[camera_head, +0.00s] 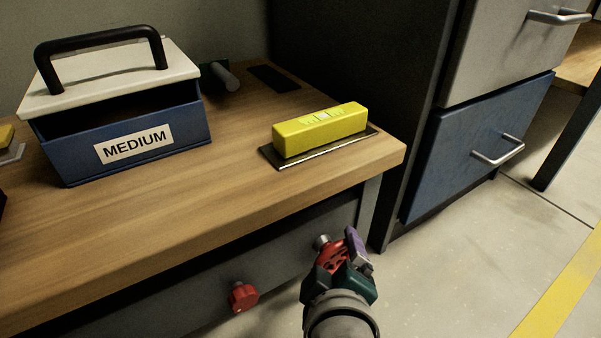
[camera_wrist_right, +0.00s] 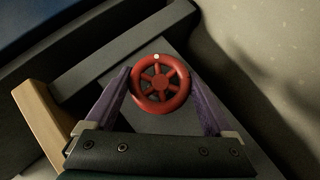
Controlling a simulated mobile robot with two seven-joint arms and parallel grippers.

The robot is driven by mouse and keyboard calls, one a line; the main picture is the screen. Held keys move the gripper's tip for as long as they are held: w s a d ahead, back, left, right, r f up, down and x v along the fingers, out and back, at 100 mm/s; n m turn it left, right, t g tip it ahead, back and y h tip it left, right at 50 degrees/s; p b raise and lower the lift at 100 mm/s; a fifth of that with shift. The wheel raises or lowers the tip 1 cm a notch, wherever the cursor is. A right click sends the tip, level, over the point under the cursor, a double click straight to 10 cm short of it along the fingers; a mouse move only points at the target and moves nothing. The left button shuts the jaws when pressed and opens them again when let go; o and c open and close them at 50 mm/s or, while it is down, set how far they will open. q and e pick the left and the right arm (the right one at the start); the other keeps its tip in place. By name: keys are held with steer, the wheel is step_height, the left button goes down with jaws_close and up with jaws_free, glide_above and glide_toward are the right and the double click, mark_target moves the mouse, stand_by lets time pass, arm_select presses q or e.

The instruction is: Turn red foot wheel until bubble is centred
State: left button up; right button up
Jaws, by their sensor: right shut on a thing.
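The red foot wheel (camera_head: 331,257) is on the front of the bench below the tabletop, at the right end. It also shows in the right wrist view (camera_wrist_right: 161,84) as a spoked red ring with a pale dot on its rim. My right gripper (camera_head: 345,258) is shut on it, with purple fingers on both sides of the rim. The yellow level (camera_head: 319,131) lies on a dark plate on the bench above. Its vial (camera_head: 322,116) shows on top, but the bubble is too small to place. My left gripper is not in view.
A second red knob (camera_head: 243,296) is on the bench front, left of the wheel. A blue box labelled MEDIUM (camera_head: 190,127) with a white lid and black handle stands on the bench (camera_head: 200,190). A dark cabinet with drawers (camera_head: 478,130) stands at the right.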

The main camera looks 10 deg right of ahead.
steer(key=shift+n+h, duration=0.4)
steer(key=shift+t, duration=0.3)
stand_by(0.3)
steer(key=o, duration=1.1)
steer(key=shift+s+r+p, duration=0.2)
steer(key=shift+p, duration=0.1)
steer(key=p+v, duration=0.5)
steer(key=v, duration=0.4)
steer(key=shift+s+a, duration=0.15)
steer(key=shift+a, duration=0.05)
